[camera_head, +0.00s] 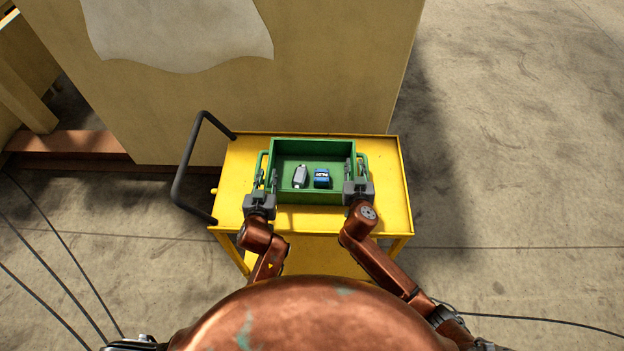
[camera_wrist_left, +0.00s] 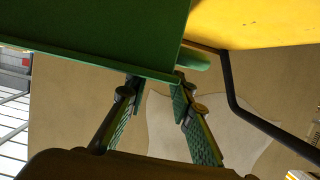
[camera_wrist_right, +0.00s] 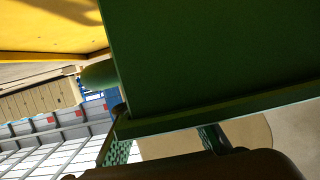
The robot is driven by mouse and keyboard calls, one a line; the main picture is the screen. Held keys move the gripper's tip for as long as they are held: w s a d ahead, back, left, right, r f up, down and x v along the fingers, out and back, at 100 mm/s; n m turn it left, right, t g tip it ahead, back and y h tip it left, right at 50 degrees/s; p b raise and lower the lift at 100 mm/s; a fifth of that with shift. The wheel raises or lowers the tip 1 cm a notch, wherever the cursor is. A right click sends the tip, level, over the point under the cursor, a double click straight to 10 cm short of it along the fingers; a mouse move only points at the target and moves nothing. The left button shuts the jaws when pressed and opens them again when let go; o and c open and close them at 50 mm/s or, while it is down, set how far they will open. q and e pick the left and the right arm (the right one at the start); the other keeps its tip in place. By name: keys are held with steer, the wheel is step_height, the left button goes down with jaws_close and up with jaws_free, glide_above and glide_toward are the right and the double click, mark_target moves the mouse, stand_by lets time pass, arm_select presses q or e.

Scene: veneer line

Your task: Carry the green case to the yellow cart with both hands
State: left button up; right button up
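The green case (camera_head: 310,198) is an open box that appears to rest level on the yellow cart's top (camera_head: 238,175). It holds a grey item (camera_head: 300,176) and a blue item (camera_head: 321,178). My left gripper (camera_head: 266,182) is at the case's left side, by its green handle; my right gripper (camera_head: 355,172) is at the right side. In the left wrist view the fingers (camera_wrist_left: 158,92) stand apart near the rim and handle (camera_wrist_left: 194,61). In the right wrist view the fingers (camera_wrist_right: 160,135) are wide apart. The case partly hides the right fingertips.
A black push handle (camera_head: 183,165) rises at the cart's left end. A large beige panel (camera_head: 280,95) with a pale sheet (camera_head: 180,35) stands just behind the cart. Concrete floor (camera_head: 510,170) is open to the right. Dark cables (camera_head: 60,255) lie at the left.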

arm_select(q)
steer(key=v, duration=0.4)
steer(key=shift+s, duration=0.2)
arm_select(e)
steer(key=shift+s, duration=0.1)
arm_select(q)
steer(key=shift+s+r, duration=0.2)
steer(key=shift+s, duration=0.25)
arm_select(e)
steer(key=v, duration=1.1)
steer(key=shift+s+r, duration=0.15)
steer(key=shift+s, duration=0.2)
